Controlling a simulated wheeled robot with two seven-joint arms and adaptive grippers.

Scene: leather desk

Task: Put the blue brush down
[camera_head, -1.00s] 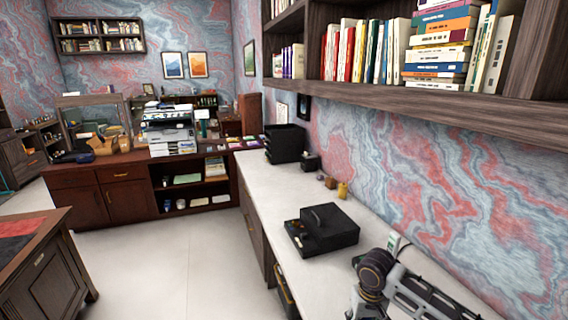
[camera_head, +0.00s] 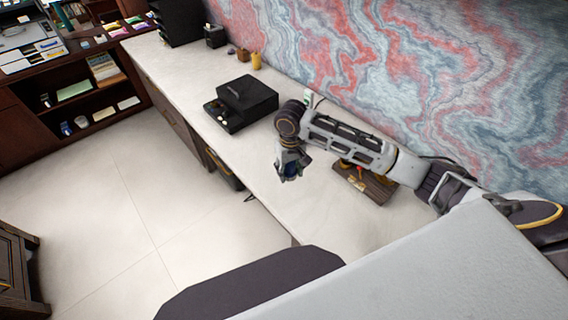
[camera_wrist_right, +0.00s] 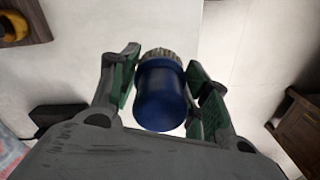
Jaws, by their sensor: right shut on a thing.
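The blue brush (camera_wrist_right: 160,95) is a short blue cylinder with a pale bristly end. It is between the fingers of my right gripper (camera_wrist_right: 160,88), which is shut on it in the right wrist view. In the head view my right gripper (camera_head: 287,172) points down over the front part of the white counter (camera_head: 310,215), with a bit of the blue brush (camera_head: 291,170) showing between its fingers. I cannot tell its height above the counter. My left gripper is not in view.
A black box-like device (camera_head: 241,103) stands on the counter left of my right gripper. A brown wooden item (camera_head: 366,183) lies behind, partly under my right arm. A black organizer (camera_head: 178,20) and small pots (camera_head: 256,61) are farther back. Counter in front of the gripper is clear.

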